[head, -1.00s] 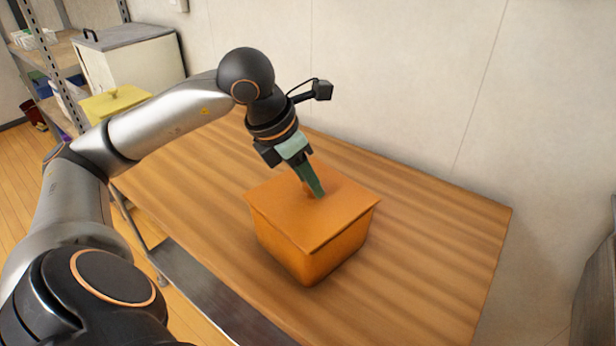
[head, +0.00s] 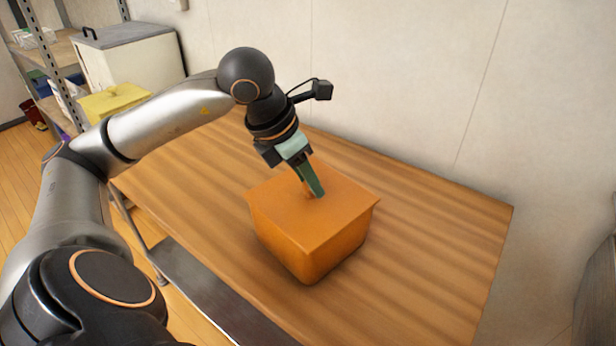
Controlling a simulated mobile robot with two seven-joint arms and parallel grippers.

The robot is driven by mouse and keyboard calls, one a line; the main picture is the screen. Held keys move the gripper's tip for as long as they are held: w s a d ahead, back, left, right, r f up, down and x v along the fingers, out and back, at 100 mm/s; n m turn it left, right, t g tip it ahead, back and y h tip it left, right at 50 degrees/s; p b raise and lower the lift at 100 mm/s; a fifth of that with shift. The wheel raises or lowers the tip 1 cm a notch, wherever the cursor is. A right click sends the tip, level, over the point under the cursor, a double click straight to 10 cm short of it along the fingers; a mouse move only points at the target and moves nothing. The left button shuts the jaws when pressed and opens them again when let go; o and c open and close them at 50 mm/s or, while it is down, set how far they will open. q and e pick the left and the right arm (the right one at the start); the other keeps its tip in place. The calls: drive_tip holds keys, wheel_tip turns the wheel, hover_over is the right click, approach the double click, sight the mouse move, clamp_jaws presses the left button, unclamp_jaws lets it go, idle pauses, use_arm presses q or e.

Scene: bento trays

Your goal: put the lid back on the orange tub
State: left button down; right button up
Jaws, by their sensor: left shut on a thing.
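The orange tub (head: 318,256) stands upright on the wooden table. Its orange lid (head: 300,222) lies flat across the top and covers the opening, with its edges about even with the tub's rim. My left gripper (head: 318,192) reaches down from above and is shut on the lid near its middle, at a small knob mostly hidden by the green fingers. Whether the far edge of the lid sits fully down is hidden from this view. My right gripper is not in view.
The wooden table (head: 430,250) is clear around the tub. A wall (head: 400,80) runs along the table's back edge. A yellow lidded box (head: 112,100), a white bin with a grey lid (head: 130,55) and a metal shelf stand at the far left.

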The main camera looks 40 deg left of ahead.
use_arm(q)
unclamp_jaws()
idle(0.8)
